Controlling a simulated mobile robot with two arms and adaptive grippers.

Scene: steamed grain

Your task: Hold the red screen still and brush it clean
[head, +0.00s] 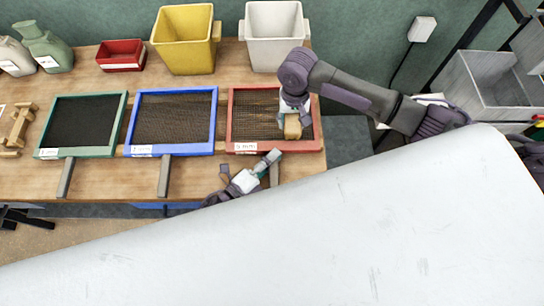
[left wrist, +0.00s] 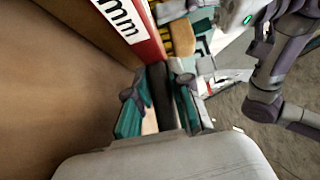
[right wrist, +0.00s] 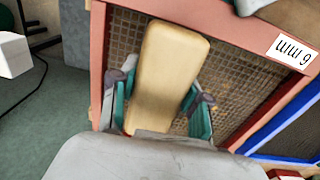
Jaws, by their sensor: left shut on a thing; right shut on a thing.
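The red-framed screen (head: 233,110) lies on the wooden table at the right end of a row of three. Its mesh looks brownish, and its label reads 6 mm in the right wrist view (right wrist: 292,50). My left gripper (head: 262,170) is at the screen's near side, shut on its dark handle (left wrist: 158,92). My right gripper (head: 293,106) is over the right part of the mesh, shut on a pale wooden brush (right wrist: 168,68). The brush also shows in the head view (head: 292,127).
The blue screen (head: 131,120) and green screen (head: 121,115) lie to the left, handles toward me. Behind stand a yellow bin (head: 185,50), a white bin (head: 274,50) and a small red box (head: 122,56). The table ends just right of the red screen.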

